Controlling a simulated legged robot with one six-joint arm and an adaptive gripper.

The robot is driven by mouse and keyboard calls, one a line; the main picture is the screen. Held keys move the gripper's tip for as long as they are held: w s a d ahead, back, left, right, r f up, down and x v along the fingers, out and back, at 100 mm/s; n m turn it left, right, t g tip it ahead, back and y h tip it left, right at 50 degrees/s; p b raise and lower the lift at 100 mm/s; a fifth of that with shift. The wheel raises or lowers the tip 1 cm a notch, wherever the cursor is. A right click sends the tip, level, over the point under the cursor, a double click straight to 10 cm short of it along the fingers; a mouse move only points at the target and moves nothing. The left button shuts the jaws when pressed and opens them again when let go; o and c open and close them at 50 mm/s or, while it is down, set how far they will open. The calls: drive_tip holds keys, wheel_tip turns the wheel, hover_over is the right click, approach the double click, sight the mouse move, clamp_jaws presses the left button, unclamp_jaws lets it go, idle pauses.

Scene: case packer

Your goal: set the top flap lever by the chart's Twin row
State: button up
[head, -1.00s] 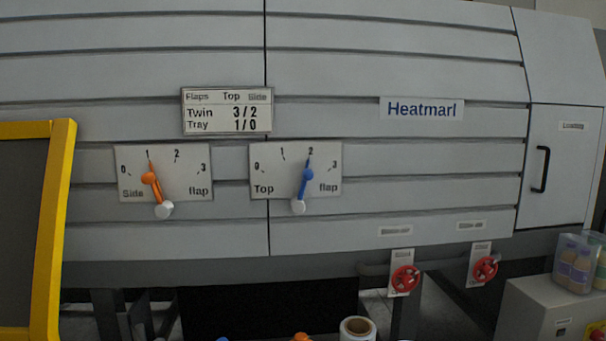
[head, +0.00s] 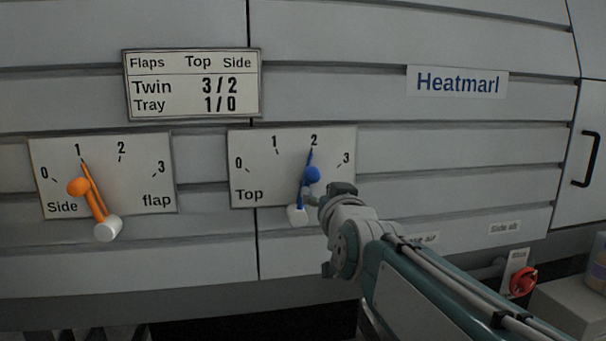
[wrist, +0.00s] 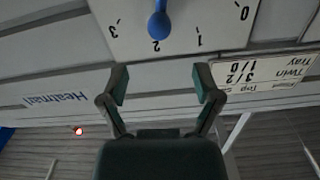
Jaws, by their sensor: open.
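The top flap lever (head: 311,174) is blue, with a white round end (head: 296,215) at the bottom. Its tip points at 2 on the Top flap plate (head: 247,172), marked 0 to 3. The chart (head: 192,110) reads Twin 3/2 under Top and Side, so 3 under Top. My gripper (head: 322,197) is in front of the plate's lower right part, close to the lever. In the upside-down wrist view, my gripper (wrist: 161,78) has its fingers apart with nothing between them; the blue lever (wrist: 159,24) shows beyond the tips. Contact cannot be told from the head view.
The orange side flap lever (head: 88,196) points at 1 on its own plate (head: 150,150) to the left. A Heatmarl sign (head: 457,82) is at upper right. A red valve handle (head: 523,281) is at lower right. The panel front between the plates and the sign is clear.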

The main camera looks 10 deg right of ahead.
sight(314, 179)
drive_tip(key=w, duration=1)
drive_tip(key=shift+w, duration=0.25)
clamp_jaws()
